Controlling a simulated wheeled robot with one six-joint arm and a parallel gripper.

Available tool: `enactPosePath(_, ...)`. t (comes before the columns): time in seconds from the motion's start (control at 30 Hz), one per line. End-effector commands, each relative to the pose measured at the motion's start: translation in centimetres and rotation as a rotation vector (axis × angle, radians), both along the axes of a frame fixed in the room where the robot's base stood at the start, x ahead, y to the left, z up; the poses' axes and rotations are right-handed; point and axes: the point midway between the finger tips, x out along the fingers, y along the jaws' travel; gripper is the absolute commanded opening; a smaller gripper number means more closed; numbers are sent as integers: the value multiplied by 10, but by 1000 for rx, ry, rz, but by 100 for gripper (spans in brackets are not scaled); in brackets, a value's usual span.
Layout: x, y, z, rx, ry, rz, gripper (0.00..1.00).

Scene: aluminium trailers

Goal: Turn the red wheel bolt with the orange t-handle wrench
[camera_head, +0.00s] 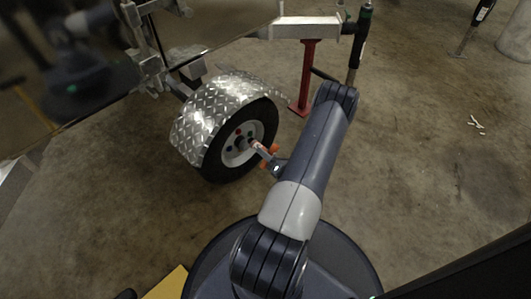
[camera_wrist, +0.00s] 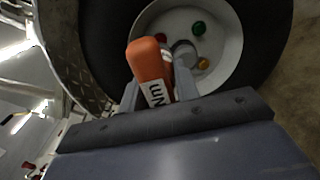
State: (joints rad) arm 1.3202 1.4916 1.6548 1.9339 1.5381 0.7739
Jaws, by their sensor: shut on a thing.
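The orange t-handle wrench (camera_wrist: 148,62) is held in my gripper (camera_wrist: 160,92). Its orange handle and a white label with dark letters show between the fingers. In the head view, the wrench (camera_head: 274,148) is at the wheel, its shaft pointing left toward the hub, and my gripper (camera_head: 272,163) is around its handle. The red wheel bolt (camera_wrist: 161,38) shows partly beside the top of the handle in the wrist view. The wrench's far end is hidden there, so I cannot tell whether it touches a bolt.
The white rim also carries a green bolt (camera_wrist: 199,28) and a yellow-orange bolt (camera_wrist: 203,64) around a grey hub (camera_wrist: 184,50). The black tyre (camera_head: 218,168) sits under a diamond-plate fender (camera_head: 205,105). A red stand (camera_head: 304,78) is behind my arm. The floor at right is mostly clear.

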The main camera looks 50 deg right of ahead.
Motion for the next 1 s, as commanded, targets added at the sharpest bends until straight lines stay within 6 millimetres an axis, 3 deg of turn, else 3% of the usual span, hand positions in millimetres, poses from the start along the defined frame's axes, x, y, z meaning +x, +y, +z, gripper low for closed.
enactPosePath(0.17,-1,0,0,-4,-1,0,0)
enactPosePath(1.0,49,-5,-2,-4,-1,2,0)
